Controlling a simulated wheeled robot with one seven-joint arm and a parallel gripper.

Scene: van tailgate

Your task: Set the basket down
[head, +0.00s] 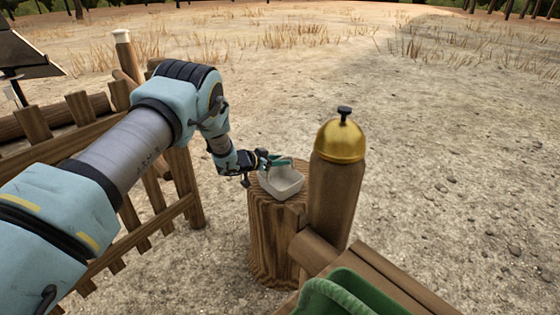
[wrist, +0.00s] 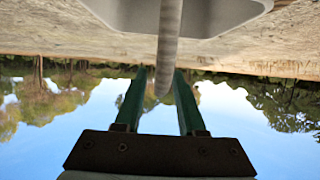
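The basket (head: 284,186) is a small pale grey tub. In the head view it appears to rest upright on top of a wooden stump (head: 270,232). My gripper (head: 279,161) is at its upper rear side, with teal fingers over it. In the wrist view the basket's underside and wall (wrist: 118,14) show at the top, and its grey handle (wrist: 170,45) runs down between the two fingers of my gripper (wrist: 160,72). The fingers are apart around the handle, with sky showing in the gap beside it. Whether one finger touches the handle is not clear.
A wooden post with a gold domed cap (head: 341,140) stands close right of the stump. A green container (head: 350,295) sits at the bottom. A wooden fence (head: 150,215) is on the left. Open dirt ground lies beyond and to the right.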

